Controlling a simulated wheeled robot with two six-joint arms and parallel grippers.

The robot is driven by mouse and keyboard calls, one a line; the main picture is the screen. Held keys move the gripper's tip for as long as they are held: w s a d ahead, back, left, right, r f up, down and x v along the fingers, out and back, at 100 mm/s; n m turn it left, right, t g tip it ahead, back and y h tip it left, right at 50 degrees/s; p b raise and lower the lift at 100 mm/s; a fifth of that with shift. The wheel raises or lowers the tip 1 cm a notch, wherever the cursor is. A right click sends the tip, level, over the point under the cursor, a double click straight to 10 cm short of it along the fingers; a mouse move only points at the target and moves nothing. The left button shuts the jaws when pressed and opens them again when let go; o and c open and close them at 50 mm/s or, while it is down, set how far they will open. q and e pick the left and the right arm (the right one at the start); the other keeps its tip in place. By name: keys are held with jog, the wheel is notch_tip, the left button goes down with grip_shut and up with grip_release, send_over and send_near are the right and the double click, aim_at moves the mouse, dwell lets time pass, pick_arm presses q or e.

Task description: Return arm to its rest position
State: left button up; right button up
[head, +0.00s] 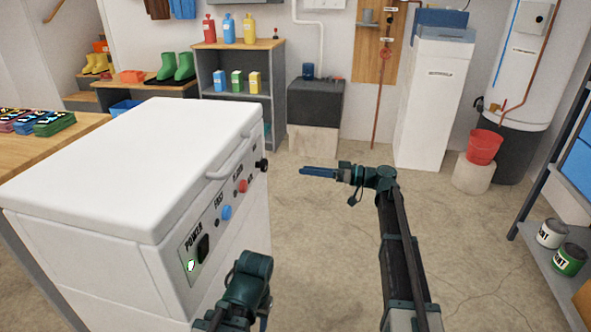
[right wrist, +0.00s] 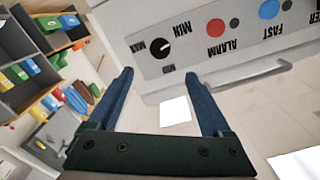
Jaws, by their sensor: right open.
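My right gripper (head: 306,171) is held out over the floor in front of the white chest freezer (head: 130,155), its fingers pointing left. In the right wrist view the two blue fingers of this gripper (right wrist: 161,76) are spread apart with nothing between them. They are apart from the freezer's panel. My left arm (head: 248,285) shows only in part at the bottom of the head view, in front of the freezer. Its gripper is not seen.
The freezer lid is shut; its panel has a black power switch (head: 203,248), green light, blue button (head: 226,212), red button (head: 243,185) and black knob (right wrist: 160,48). A wooden table (head: 20,155) is at left, a shelf with paint cans (head: 570,259) at right. The middle floor is clear.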

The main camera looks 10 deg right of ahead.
jog(key=shift+s+d, duration=0.25)
jog(key=shift+d, duration=0.45)
jog(key=s+a+f+m+g+h+p, duration=0.1)
jog(key=s+a+f+g+h+p, duration=0.15)
jog(key=s+a+f+h, duration=0.4)
jog(key=s+a+f+m+g+h+p, duration=0.1)
jog(key=s+a+f+g, duration=0.25)
jog(key=s+a, duration=0.65)
jog(key=s+d+f+m+h+p, duration=0.2)
jog(key=s+d+h, duration=0.3)
jog(key=s, duration=0.5)
jog(key=s+d+f+m+h+p, duration=0.1)
jog(key=s+d+f+h+p, duration=0.1)
jog(key=s+d+h, duration=0.5)
jog(key=a+r+p, duration=0.2)
jog(key=r+p, duration=1.6)
jog(key=p, duration=0.1)
jog(key=s+a+r+y+p, duration=0.1)
jog(key=r+p, duration=1.8)
jog(key=shift+s+a+r, duration=0.25)
jog(key=shift+a+r, duration=0.05)
jog(key=shift+a, duration=0.05)
